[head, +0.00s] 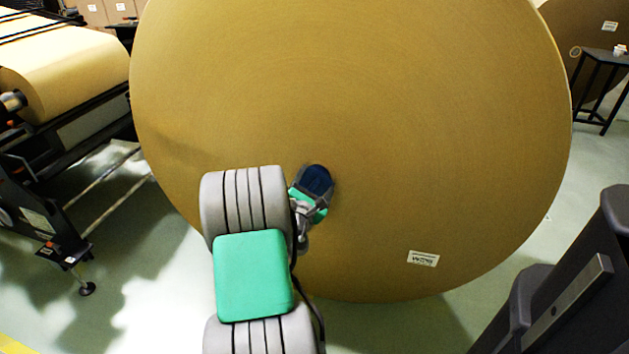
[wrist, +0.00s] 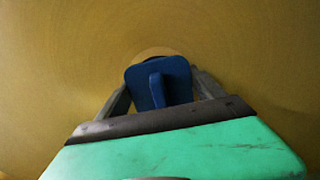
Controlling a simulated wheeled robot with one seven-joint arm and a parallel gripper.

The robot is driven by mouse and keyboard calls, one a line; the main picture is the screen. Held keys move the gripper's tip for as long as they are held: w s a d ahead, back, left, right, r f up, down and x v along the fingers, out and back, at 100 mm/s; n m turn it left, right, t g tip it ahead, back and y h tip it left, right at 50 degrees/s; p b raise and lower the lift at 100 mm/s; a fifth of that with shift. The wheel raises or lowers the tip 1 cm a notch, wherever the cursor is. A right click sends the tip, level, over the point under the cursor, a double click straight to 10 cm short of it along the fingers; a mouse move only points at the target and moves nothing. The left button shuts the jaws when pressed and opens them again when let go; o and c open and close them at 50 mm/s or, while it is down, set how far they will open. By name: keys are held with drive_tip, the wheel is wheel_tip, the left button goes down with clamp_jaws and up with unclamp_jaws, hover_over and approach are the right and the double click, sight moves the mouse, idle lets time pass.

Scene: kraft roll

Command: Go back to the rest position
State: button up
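The big brown kraft roll (head: 420,120) stands upright and its flat end fills most of the head view; it also fills the wrist view's background (wrist: 60,60). A blue plug (head: 316,179) with a raised grip sits at the roll's core; it also shows in the wrist view (wrist: 177,80), with a paler ring just above it. My gripper (head: 307,203) is close in front of the plug. In the wrist view its fingers (wrist: 163,84) are spread wide, one on each side of the plug. The fingertips are partly hidden, so contact is unclear.
A machine with a paper roll (head: 70,65) stands at the left. A dark side table (head: 600,60) stands at the far right, before another roll (head: 570,25). A white label (head: 423,258) is on the big roll. Pale floor (head: 150,290) is clear at the lower left.

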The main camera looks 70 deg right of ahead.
drive_tip(key=a, duration=0.5)
drive_tip(key=s+a, duration=0.1)
drive_tip(key=a, duration=0.1)
drive_tip(key=shift+a+r, duration=0.2)
drive_tip(key=shift+a, duration=0.2)
drive_tip(key=w+a+r+m+y+p, duration=0.25)
drive_tip(key=w+r+m+p, duration=0.3)
drive_tip(key=r+p, duration=0.35)
drive_tip(key=w+a+r+m+t+y+p, duration=0.1)
drive_tip(key=w+a+r+m+y+p, duration=0.3)
drive_tip(key=a, duration=0.5)
drive_tip(key=w+a+r+m+t+y+p, duration=0.1)
drive_tip(key=w+a+r+m+y+p, duration=0.25)
drive_tip(key=w+a+p, duration=0.35)
drive_tip(key=s+a+r+y+p, duration=0.2)
drive_tip(key=a+r, duration=0.3)
drive_tip(key=a, duration=0.5)
drive_tip(key=s+a+r+g+y+p, duration=0.1)
drive_tip(key=s+a+r+y+p, duration=0.1)
drive_tip(key=a, duration=0.7)
drive_tip(key=s+a+r+y+p, duration=0.2)
drive_tip(key=a+r+y+p, duration=0.1)
drive_tip(key=a+r+p, duration=0.4)
drive_tip(key=a, duration=0.3)
drive_tip(key=shift+s+a+r+m+g+y, duration=0.2)
drive_tip(key=shift+a+r+m+g+y, duration=0.1)
drive_tip(key=shift+y, duration=0.1)
drive_tip(key=shift+d, duration=0.1)
